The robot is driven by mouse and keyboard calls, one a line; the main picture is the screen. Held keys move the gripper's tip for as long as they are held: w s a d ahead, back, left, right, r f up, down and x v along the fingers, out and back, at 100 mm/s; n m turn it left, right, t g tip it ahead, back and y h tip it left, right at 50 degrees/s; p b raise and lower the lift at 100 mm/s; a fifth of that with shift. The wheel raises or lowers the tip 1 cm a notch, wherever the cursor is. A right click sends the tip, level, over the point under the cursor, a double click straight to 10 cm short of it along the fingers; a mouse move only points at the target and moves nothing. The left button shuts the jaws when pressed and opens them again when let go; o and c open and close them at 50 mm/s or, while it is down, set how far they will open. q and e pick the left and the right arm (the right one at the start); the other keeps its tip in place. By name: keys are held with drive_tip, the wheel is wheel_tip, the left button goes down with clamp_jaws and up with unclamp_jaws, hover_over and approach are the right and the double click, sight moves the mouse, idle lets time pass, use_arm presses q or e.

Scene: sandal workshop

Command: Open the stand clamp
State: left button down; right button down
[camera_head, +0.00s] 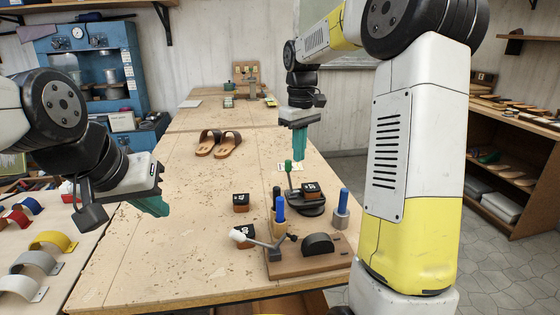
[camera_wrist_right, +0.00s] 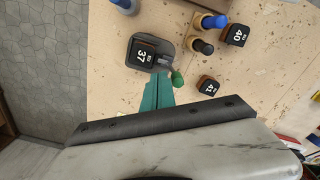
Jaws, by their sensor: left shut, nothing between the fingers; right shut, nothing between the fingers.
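A dark round stand (camera_head: 308,209) on the bench carries a black-topped block marked 37 (camera_head: 309,188). A lever with a green handle (camera_head: 288,167) rises at the stand's left side, upright in the head view. My right gripper (camera_head: 300,158) is shut and empty, pointing down just above and behind the green handle. In the right wrist view its fingertips (camera_wrist_right: 159,77) lie beside the green knob (camera_wrist_right: 177,78), near the stand (camera_wrist_right: 163,60); I cannot tell whether they touch. My left gripper (camera_head: 158,210) is shut and empty over the bench's left edge.
Blue-handled tools (camera_head: 279,208) and small marked blocks (camera_head: 240,202) stand close by. Brown sandals (camera_head: 218,144) lie further back. The bench's left middle is clear.

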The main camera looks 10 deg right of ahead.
sight(289, 171)
drive_tip(key=shift+f, duration=2.05)
drive_tip(key=shift+a, duration=0.1)
drive_tip(key=shift+a+f, duration=0.15)
drive_tip(key=shift+a, duration=0.4)
drive_tip(key=shift+a+f, duration=0.15)
drive_tip(key=shift+a, duration=0.5)
drive_tip(key=shift+a+r, duration=0.15)
drive_tip(key=shift+r, duration=1)
drive_tip(key=shift+a+r, duration=0.2)
drive_tip(key=shift+r, duration=0.9)
drive_tip(key=shift+a+r, duration=0.15)
drive_tip(key=shift+r, duration=1)
drive_tip(key=shift+s, duration=0.1)
drive_tip(key=s+d+m+t+y, duration=0.1)
drive_tip(key=s+m+t, duration=0.4)
drive_tip(key=s, duration=1.9)
drive_tip(key=shift+d+r+m+t+y, duration=0.2)
drive_tip(key=shift+m+t+y, duration=0.2)
drive_tip(key=shift+t+y, duration=0.2)
